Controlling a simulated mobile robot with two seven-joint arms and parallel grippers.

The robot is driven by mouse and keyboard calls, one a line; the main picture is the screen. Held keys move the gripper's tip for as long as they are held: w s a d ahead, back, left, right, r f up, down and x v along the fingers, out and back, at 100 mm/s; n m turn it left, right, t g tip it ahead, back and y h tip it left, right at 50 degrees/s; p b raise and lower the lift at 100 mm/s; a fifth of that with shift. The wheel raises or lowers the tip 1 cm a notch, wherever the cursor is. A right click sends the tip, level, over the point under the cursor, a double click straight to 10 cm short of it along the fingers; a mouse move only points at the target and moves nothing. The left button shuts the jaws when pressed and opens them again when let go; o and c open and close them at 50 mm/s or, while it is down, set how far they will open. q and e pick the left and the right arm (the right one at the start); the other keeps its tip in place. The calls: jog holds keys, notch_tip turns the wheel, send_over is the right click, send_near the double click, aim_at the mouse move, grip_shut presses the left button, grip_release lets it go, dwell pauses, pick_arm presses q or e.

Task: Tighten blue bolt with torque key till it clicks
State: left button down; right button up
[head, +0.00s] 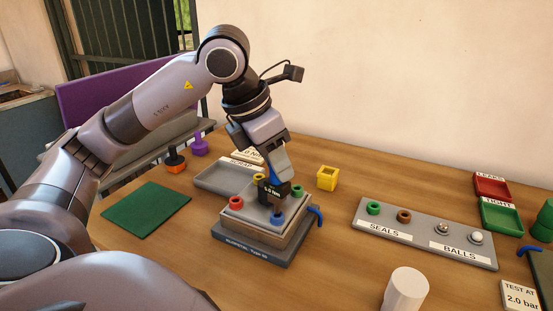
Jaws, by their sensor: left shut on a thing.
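The key points down at the near corner of the square block (255,218). The blue bolt (277,218) is at that corner, directly under the key's tip and partly hidden. The tip seems to meet the bolt, but I cannot tell if it is seated. Red (236,203), yellow (259,178) and green (298,190) bolts mark the block's other corners. My right gripper is out of view.
A blue lever (318,214) sticks out at the block's right. A grey tray (222,180) lies behind it, a yellow block (327,178) beyond. The seals and balls holder (425,234) is at right, a white cylinder (405,288) in front. A green mat (146,210) lies left.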

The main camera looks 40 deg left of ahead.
pick_arm(q)
jog(key=shift+f+b, duration=0.55)
jog(key=shift+f, duration=0.15)
jog(key=c, duration=0.8)
grip_release()
jog(key=p+v, duration=0.1)
jog(key=v, duration=0.6)
jog(key=shift+s+r, duration=0.1)
